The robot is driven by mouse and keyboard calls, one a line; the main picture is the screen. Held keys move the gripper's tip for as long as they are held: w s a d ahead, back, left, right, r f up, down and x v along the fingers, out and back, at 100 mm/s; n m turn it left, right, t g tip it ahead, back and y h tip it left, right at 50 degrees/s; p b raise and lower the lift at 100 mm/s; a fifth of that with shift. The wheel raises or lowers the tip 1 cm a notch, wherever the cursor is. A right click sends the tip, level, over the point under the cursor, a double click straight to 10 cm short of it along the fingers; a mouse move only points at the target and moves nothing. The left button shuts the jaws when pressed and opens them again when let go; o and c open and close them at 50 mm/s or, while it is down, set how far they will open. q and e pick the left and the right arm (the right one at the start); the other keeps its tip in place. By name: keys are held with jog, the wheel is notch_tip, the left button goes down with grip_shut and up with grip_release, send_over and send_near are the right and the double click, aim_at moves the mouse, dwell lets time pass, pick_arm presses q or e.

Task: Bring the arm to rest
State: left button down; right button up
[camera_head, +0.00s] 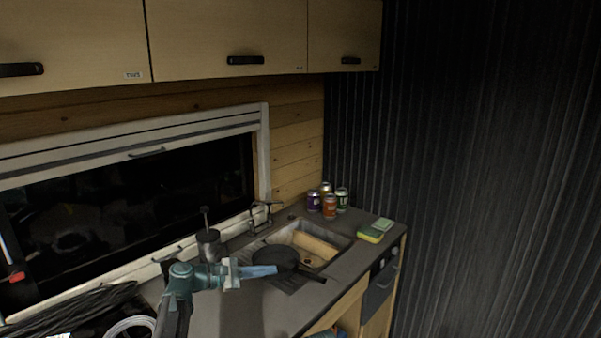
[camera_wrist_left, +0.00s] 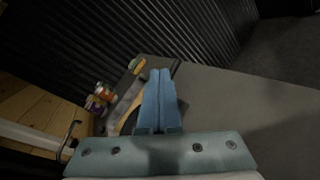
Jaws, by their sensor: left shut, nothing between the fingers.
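My left arm comes in from the lower left in the head view. Its gripper (camera_head: 262,271) is shut and empty, with blue fingers side by side above the counter. In the left wrist view the same blue fingers (camera_wrist_left: 159,100) lie together with nothing between them. The gripper is at the near left side of a dark pan (camera_head: 275,258), in front of it in the head view; I cannot tell whether they touch.
The counter (camera_head: 228,316) holds a sink (camera_head: 335,240), a faucet (camera_head: 262,212), several cans (camera_head: 330,207) and a yellow-green sponge (camera_head: 370,235). Cables (camera_head: 80,312) lie at lower left. Cabinets (camera_head: 225,45) hang above. A dark corrugated wall (camera_head: 480,150) stands at right.

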pick_arm(q)
jog(key=s+d+f+m+g+y, duration=0.1)
jog(key=s+d+f, duration=0.1)
jog(key=s, duration=0.1)
jog(key=s+d+f+m+g+y, duration=0.1)
jog(key=s+d+f+m, duration=0.1)
jog(key=s+d+f, duration=0.1)
jog(key=s+d+f+m+g+y, duration=0.1)
jog(key=s+d+f+m, duration=0.1)
jog(key=s, duration=0.1)
jog(key=shift+d+f+g, duration=0.3)
jog(key=shift+f+g, duration=0.05)
jog(key=shift+g, duration=0.05)
jog(key=s+d+f+m+g+y, duration=0.2)
jog(key=s+f+m+y, duration=0.35)
jog(key=s, duration=0.35)
jog(key=s+a+f+m+y, duration=0.5)
jog(key=s+m+y, duration=0.3)
jog(key=s, duration=0.2)
jog(key=shift+s+a, duration=0.15)
jog(key=shift+a, duration=0.35)
jog(key=shift+s, duration=0.1)
